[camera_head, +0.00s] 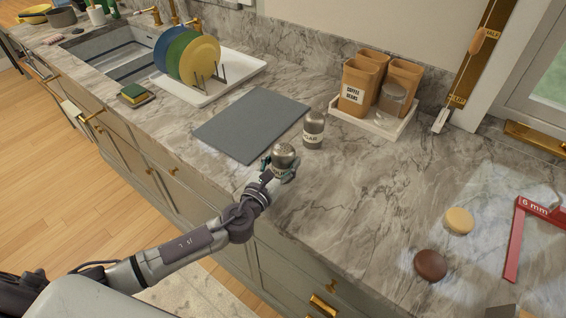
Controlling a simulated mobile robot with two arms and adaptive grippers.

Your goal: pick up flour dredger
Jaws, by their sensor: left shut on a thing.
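The flour dredger (284,152), a metal shaker with a domed, holed top, is at the front part of the marble counter. My left gripper (280,171) is shut around its lower part, and its fingers hide most of the label. I cannot tell whether the dredger's base touches the counter. A similar metal shaker (314,131), with a label partly reading "GAR", stands upright just behind and to the right, apart from it. My right gripper is not in view.
A grey board (252,122) lies left of the shakers. Behind, a white tray (345,124) holds brown canisters and a glass jar. A plate rack (213,95) stands by the sink. Two round pieces and a red tool (514,240) lie at right. The counter between is clear.

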